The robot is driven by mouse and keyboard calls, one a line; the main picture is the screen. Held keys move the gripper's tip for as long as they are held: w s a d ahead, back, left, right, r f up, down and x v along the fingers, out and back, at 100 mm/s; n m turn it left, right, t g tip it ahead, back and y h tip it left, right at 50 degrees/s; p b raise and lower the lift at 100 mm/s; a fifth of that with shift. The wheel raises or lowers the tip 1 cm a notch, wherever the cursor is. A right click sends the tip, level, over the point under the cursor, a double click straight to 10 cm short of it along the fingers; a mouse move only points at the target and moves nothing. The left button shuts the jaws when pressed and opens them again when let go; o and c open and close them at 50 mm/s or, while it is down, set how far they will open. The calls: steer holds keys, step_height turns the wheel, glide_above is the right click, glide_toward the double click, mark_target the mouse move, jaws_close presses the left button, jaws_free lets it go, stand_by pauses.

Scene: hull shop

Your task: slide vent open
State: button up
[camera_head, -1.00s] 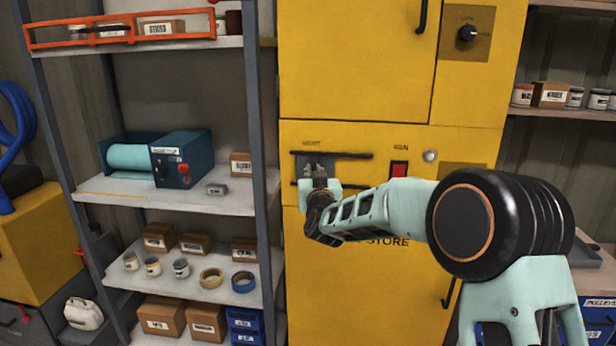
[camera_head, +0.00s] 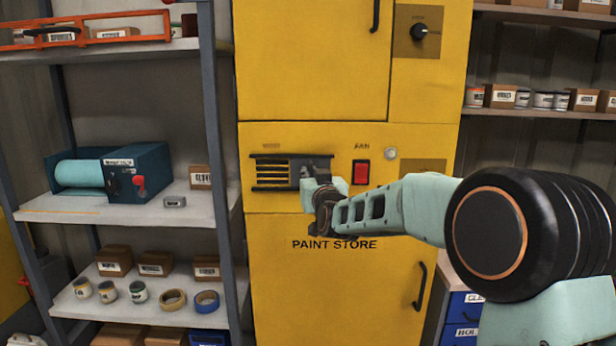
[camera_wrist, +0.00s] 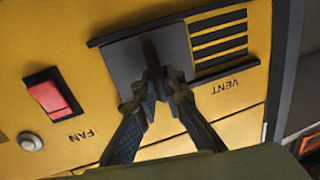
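The vent (camera_head: 270,172) is set in the yellow paint store cabinet between two dark horizontal rails. Its dark slots show at the left end in the head view, and at the right in the turned-over wrist view (camera_wrist: 220,42). The grey sliding cover (camera_wrist: 122,62) sits at the other end of the rails, beside the slots. A dark upright tab (camera_wrist: 151,52) stands on the cover. My gripper (camera_wrist: 160,78) is at this tab, its fingertips close together and apparently pinching it. In the head view, my gripper (camera_head: 318,180) hides part of the cover.
A red fan switch (camera_head: 361,172) and a round button (camera_head: 391,153) are just right of the vent. A dark knob (camera_head: 418,32) is above. A shelf (camera_head: 110,212) with a teal roller machine (camera_head: 115,172) stands left of the cabinet.

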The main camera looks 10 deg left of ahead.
steer(key=o, duration=0.4)
steer(key=shift+w+d, duration=0.15)
steer(key=shift+d, duration=0.3)
steer(key=shift+o, duration=0.2)
steer(key=shift+a, duration=0.15)
steer(key=v, duration=1.2)
